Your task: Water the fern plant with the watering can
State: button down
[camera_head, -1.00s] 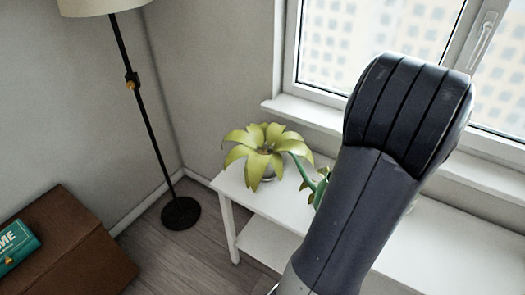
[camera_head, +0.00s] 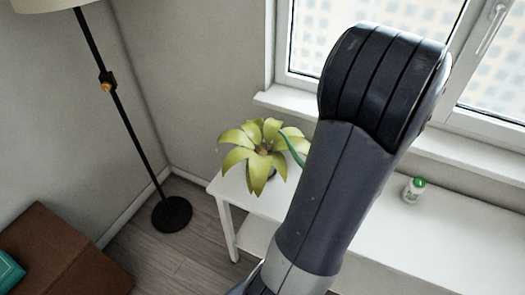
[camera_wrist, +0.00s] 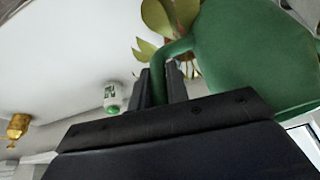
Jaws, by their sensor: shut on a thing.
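The fern plant (camera_head: 254,153), with broad yellow-green leaves, stands on the left end of the white table in the head view. Some of its leaves (camera_wrist: 160,18) show at the top of the wrist view. The green watering can (camera_wrist: 258,55) fills the upper right of the wrist view, close to the leaves. My gripper (camera_wrist: 163,80) is shut on the can's handle. In the head view my arm hides the gripper and most of the can; only a green piece, seemingly its spout (camera_head: 291,150), shows beside the plant.
A white bottle with a green cap (camera_head: 413,190) stands on the white table (camera_head: 395,240), right of my arm. A golden object (camera_wrist: 17,127) shows in the wrist view. A floor lamp (camera_head: 108,90) and a brown box (camera_head: 65,255) stand to the left. The window is behind the table.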

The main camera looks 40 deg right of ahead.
jog(key=shift+w+r, duration=0.1)
jog(key=shift+w, duration=0.05)
jog(key=shift+w+a+r+g, duration=0.1)
jog(key=shift+w+r+g, duration=0.1)
jog(key=shift+g, duration=0.1)
jog(key=shift+w+f+g+b, duration=0.3)
jog(key=shift+f+b, duration=0.05)
jog(key=shift+b, duration=0.25)
jog(key=shift+w+n+b, duration=0.15)
jog(key=shift+n+b, duration=0.15)
jog(key=shift+b, duration=0.65)
jog(key=shift+w+a+r+g+b, duration=0.1)
jog(key=shift+w+r+g+b, duration=0.2)
jog(key=shift+r+g, duration=0.25)
jog(key=shift+w+a+r+g+b, duration=0.1)
jog(key=shift+w+r+g+b, duration=0.05)
jog(key=shift+w+r+g, duration=0.4)
jog(key=shift+w+r+g+h, duration=0.25)
jog(key=shift+r+g+h, duration=0.05)
jog(key=shift+r, duration=0.05)
jog(key=shift+w+r, duration=0.15)
jog(key=shift+w, duration=0.15)
